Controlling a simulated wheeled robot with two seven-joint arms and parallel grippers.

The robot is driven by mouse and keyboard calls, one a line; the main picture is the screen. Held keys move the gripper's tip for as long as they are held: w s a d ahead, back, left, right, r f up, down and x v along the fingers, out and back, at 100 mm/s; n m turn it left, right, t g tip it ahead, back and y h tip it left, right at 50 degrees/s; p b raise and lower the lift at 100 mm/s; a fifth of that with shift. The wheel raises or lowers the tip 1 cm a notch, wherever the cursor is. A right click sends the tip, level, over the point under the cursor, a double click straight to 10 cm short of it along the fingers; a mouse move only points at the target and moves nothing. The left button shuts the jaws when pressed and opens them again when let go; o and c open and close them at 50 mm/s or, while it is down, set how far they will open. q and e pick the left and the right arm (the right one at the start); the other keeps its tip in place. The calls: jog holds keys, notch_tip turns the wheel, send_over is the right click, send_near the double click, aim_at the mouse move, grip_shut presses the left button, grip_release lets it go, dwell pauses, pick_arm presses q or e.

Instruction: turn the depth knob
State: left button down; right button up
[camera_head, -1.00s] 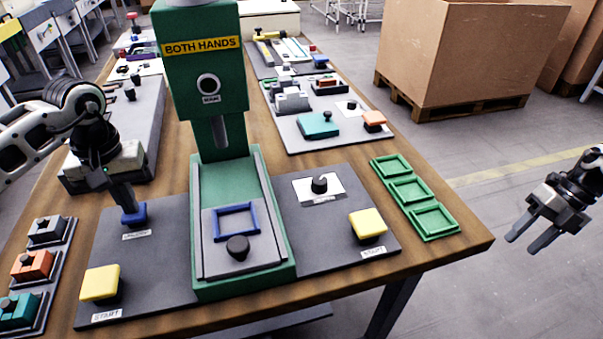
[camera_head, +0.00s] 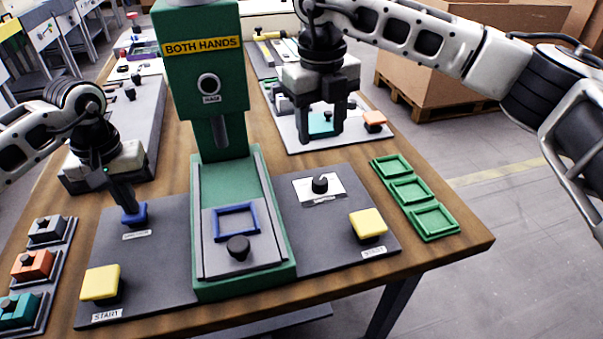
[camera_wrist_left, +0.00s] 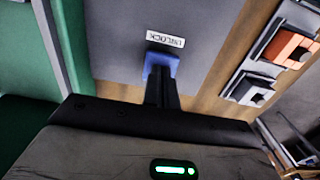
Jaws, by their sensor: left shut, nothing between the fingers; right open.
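The depth knob (camera_head: 320,184) is a black knob with a pointer on a white dial plate (camera_head: 304,191), on the grey panel right of the green press (camera_head: 203,85). My right gripper (camera_head: 322,136) is open and empty, pointing down above and behind the knob, over the rear grey tray. My left gripper (camera_head: 131,212) is shut with nothing between its fingers. Its tips are at the blue unlock button (camera_head: 140,218) on the left panel. The left wrist view shows the shut fingers (camera_wrist_left: 160,85) over the blue button (camera_wrist_left: 172,62), beside the UNLOCK label.
Yellow buttons stand on the left panel (camera_head: 100,283) and right panel (camera_head: 367,224). The press bed holds a blue frame (camera_head: 237,222) and a black knob (camera_head: 238,248). Green trays (camera_head: 411,195) lie at the right table edge. Coloured parts (camera_head: 33,265) sit at the left.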

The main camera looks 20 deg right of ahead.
aim_at(320, 180)
notch_tip(320, 180, down, 12)
jog(key=shift+w+d+r, duration=0.1)
jog(key=shift+d, duration=0.05)
dwell(0.3)
jog(key=c, duration=1)
